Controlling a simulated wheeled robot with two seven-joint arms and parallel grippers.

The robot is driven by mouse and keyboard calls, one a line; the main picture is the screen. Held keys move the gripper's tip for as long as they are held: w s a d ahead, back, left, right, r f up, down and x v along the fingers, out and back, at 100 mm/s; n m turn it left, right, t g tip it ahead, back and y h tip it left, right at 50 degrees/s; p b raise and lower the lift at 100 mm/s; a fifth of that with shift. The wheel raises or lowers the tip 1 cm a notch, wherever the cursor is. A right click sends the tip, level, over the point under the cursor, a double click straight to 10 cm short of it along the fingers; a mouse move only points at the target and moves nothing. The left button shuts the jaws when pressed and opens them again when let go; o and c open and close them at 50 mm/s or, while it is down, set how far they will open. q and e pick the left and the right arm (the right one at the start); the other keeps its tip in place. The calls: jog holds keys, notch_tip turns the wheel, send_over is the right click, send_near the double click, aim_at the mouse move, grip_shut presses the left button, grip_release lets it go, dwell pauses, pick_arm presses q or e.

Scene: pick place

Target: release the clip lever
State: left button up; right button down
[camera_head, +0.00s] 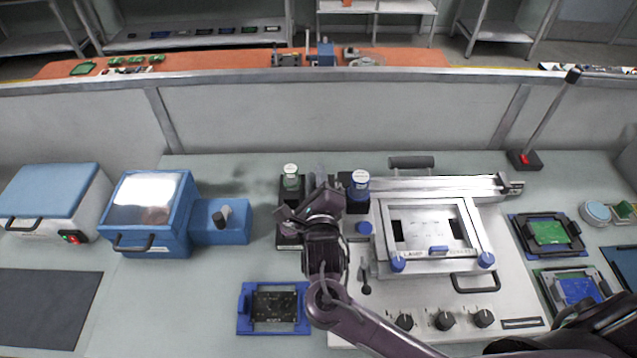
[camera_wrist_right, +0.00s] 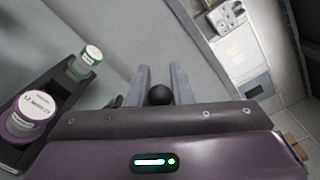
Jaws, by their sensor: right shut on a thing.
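My right gripper (camera_head: 319,172) is between the two bottle holders at the back left of the silver machine (camera_head: 420,292). The wrist view shows its two grey fingers (camera_wrist_right: 158,72) close together with a round black knob (camera_wrist_right: 160,95) between them. The knob appears to be the end of the clip lever; the lever's shaft and mount are hidden. In the head view my wrist covers the held part. The left gripper is not in view.
A green-capped bottle (camera_head: 290,172) and a blue-banded bottle (camera_head: 359,182) stand close on either side of my right gripper. A blue board carrier (camera_head: 243,312) lies in front left. A blue box (camera_head: 174,218) stands further left. A framed window (camera_head: 430,207) tops the machine.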

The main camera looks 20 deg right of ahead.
jog(key=y+b, duration=0.1)
jog(key=n+y, duration=0.1)
jog(key=n+b, duration=0.1)
jog(key=shift+s+a+f+t+y+b, duration=0.15)
jog(key=shift+s+a+t+y+b, duration=0.15)
jog(key=shift+s+y+b, duration=0.1)
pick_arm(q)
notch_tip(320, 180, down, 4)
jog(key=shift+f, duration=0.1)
pick_arm(e)
jog(key=c, duration=1.3)
grip_release()
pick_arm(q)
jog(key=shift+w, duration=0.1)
pick_arm(e)
jog(key=shift+s, duration=0.3)
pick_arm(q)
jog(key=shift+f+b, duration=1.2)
pick_arm(e)
jog(key=s, duration=0.7)
jog(key=shift+a, duration=0.25)
